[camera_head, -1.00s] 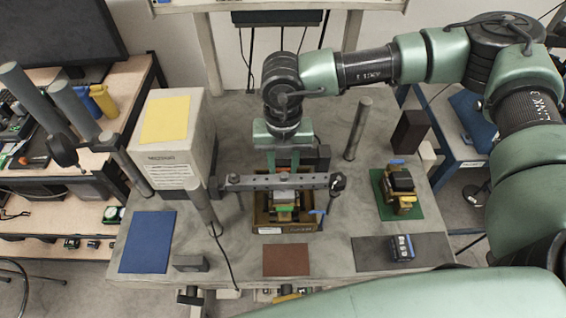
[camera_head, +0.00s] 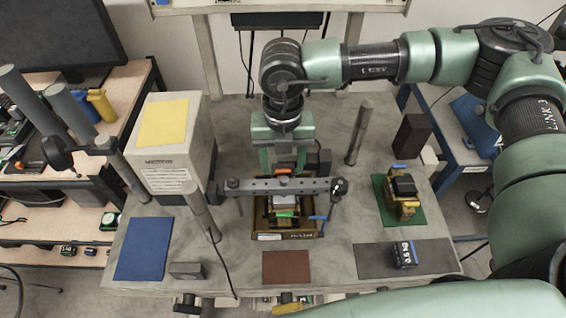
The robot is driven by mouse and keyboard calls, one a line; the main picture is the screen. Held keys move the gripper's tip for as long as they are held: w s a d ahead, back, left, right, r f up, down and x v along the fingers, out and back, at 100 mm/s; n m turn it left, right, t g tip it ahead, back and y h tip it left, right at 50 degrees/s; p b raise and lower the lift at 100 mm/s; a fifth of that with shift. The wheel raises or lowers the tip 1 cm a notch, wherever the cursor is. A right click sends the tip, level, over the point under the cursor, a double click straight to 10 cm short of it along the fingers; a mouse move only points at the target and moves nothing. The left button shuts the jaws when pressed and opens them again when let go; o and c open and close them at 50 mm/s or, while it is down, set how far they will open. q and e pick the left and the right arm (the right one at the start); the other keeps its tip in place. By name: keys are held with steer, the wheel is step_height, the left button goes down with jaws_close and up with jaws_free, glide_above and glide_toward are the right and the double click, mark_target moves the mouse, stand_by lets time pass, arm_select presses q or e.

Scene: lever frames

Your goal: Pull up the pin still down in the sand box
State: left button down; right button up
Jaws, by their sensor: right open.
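An open tan-brown box (camera_head: 289,236) stands in the middle of the table, under a dark crossbar. Inside it is a small frame with a light top (camera_head: 285,199). A green piece (camera_head: 285,214) shows at the front of the frame, and a blue piece (camera_head: 318,217) at the box's right edge. An orange piece (camera_head: 283,171) shows just behind the crossbar. My right gripper (camera_head: 283,162) is open and points down behind the crossbar, its fingers to either side of the orange piece. The crossbar hides part of the box, and I cannot tell which pin is down. My left gripper is out of view.
The crossbar (camera_head: 245,187) spans the box closely on posts. A second small unit (camera_head: 404,205) stands on a green mat at right. A beige cabinet (camera_head: 172,165) is at left. Blue (camera_head: 142,250) and brown (camera_head: 286,267) mats lie clear in front.

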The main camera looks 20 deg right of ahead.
mark_target(283, 171)
step_height(283, 171, up, 7)
steer(key=shift+r+b, duration=0.15)
steer(key=shift+b, duration=0.95)
steer(key=shift+r, duration=0.1)
